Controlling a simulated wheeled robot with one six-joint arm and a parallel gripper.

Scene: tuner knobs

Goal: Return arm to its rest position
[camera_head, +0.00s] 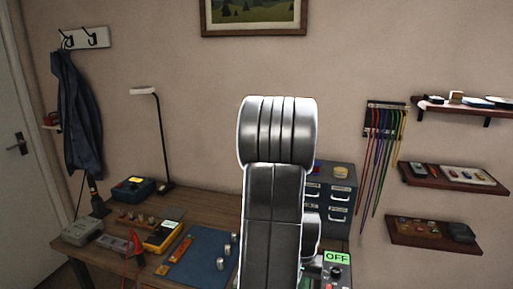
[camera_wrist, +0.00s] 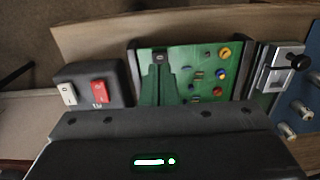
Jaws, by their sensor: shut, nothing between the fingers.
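My arm (camera_head: 272,215) stands raised in the middle of the head view, its rounded dark grey joint at the top, in front of the wall and bench. My gripper is not visible in the head view. In the wrist view my gripper (camera_wrist: 160,62) shows as a narrow shut pair of fingers above the dark wrist housing with its lit green strip. Nothing is held. The fingers appear over a green board (camera_wrist: 207,66) with small coloured parts; I cannot tell whether they touch it.
In the wrist view a black switch box (camera_wrist: 115,75) and a metal latch (camera_wrist: 280,68) flank the board. The wooden bench (camera_head: 215,205) holds a blue mat (camera_head: 205,248), a yellow meter (camera_head: 163,236), a lamp (camera_head: 160,135) and grey drawers (camera_head: 340,190).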

